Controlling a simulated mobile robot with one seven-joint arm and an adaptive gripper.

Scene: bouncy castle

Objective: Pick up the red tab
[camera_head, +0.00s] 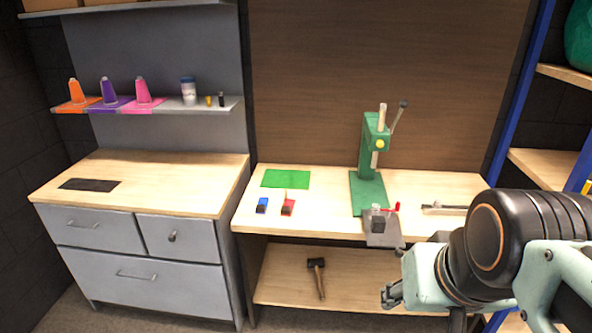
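A small red piece (287,210), probably the red tab, lies near the front edge of the wooden workbench (330,215). Its upper part looks dark or pale, and the details are too small to tell. A similar blue piece (262,205) lies just left of it, apart from it. My gripper (388,295) is at the lower right, in front of the bench and below its top, well right of the red piece and not touching it. Its fingers are small and seen from the side, so I cannot tell whether they are open.
A green mat (286,178) lies behind the two pieces. A green press (368,165) and a grey vise with a red handle (380,225) stand to the right. A hammer (317,275) lies on the lower shelf. A grey drawer cabinet (140,250) stands left.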

